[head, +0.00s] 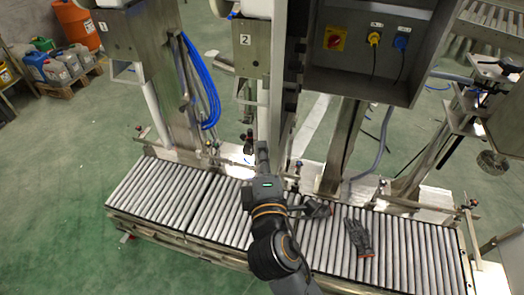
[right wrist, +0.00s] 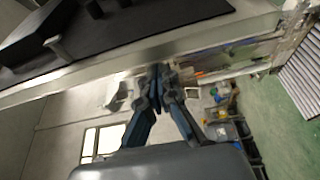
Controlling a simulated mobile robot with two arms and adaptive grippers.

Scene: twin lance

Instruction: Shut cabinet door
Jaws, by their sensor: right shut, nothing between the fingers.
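The grey metal cabinet (head: 405,85) is at the upper right of the head view. Its front is open, showing a red and yellow switch (head: 335,38), a yellow plug (head: 374,38) and a blue plug (head: 401,43). I cannot clearly make out its door. My right gripper (head: 262,148) is over the conveyor, below and left of the cabinet. In the right wrist view its fingers (right wrist: 160,72) are together and empty, beneath a metal edge with a dark surface above it. Whether they touch that edge I cannot tell. My left gripper is not in view.
A roller conveyor (head: 160,195) runs below, with a dark glove (head: 358,238) on its rollers. Metal posts and blue hoses (head: 205,90) stand left of the cabinet. An orange drum (head: 75,25) and several containers are at the far left. Green floor at left is clear.

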